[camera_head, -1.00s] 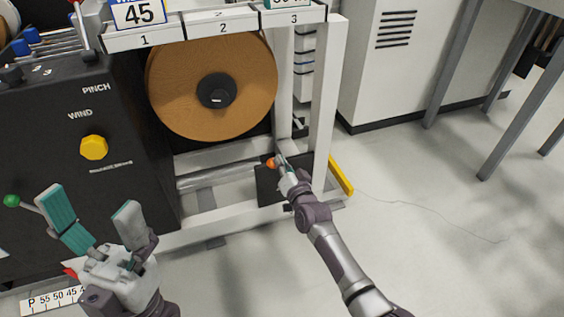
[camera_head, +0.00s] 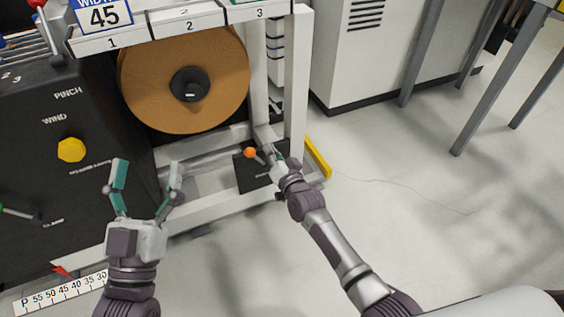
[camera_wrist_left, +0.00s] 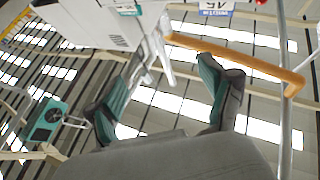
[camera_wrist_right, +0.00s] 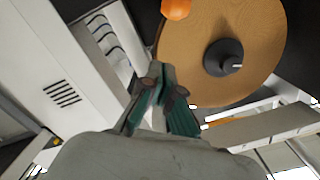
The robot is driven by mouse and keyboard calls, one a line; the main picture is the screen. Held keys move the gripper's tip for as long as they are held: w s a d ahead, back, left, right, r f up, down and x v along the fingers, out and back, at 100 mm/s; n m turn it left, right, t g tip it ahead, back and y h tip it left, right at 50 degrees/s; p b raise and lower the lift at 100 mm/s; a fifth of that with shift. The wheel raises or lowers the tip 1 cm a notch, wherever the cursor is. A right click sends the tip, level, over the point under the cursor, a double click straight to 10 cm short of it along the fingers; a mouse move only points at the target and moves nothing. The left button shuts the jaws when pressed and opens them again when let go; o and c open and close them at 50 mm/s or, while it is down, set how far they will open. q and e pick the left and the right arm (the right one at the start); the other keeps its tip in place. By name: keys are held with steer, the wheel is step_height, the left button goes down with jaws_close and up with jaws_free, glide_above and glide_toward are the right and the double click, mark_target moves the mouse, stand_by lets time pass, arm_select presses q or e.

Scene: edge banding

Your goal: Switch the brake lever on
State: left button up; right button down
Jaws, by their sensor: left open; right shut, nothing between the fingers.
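The likely brake lever shows as an orange ball knob (camera_head: 250,152) at a low black box (camera_head: 250,175) inside the white frame, under the brown roll. The box's label is too small to read, and the lever's shaft is mostly hidden. My right gripper (camera_head: 270,151) is shut and empty just right of the knob, with a small gap that is hard to judge. In the right wrist view the knob (camera_wrist_right: 176,9) is at the top edge, beyond the closed fingertips (camera_wrist_right: 157,85). My left gripper (camera_head: 147,170) is open and empty, in front of the black panel's right edge.
The brown roll (camera_head: 218,75) hangs above the box. A white post (camera_head: 296,90) and a yellow bar (camera_head: 317,157) stand close to my right gripper. The black panel (camera_head: 55,150) has a yellow knob (camera_head: 71,150). The floor (camera_head: 420,220) at right is clear.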

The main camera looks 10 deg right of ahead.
arm_select(q)
step_height(320, 180, down, 10)
steer(key=w+a+g+y+p, duration=0.1)
steer(key=g+y+p, duration=0.1)
steer(key=g, duration=0.4)
steer(key=shift+w+g, duration=0.2)
steer(key=shift+g, duration=0.2)
arm_select(e)
steer(key=v, duration=0.6)
steer(key=shift+s, duration=0.4)
steer(key=shift+d, duration=0.1)
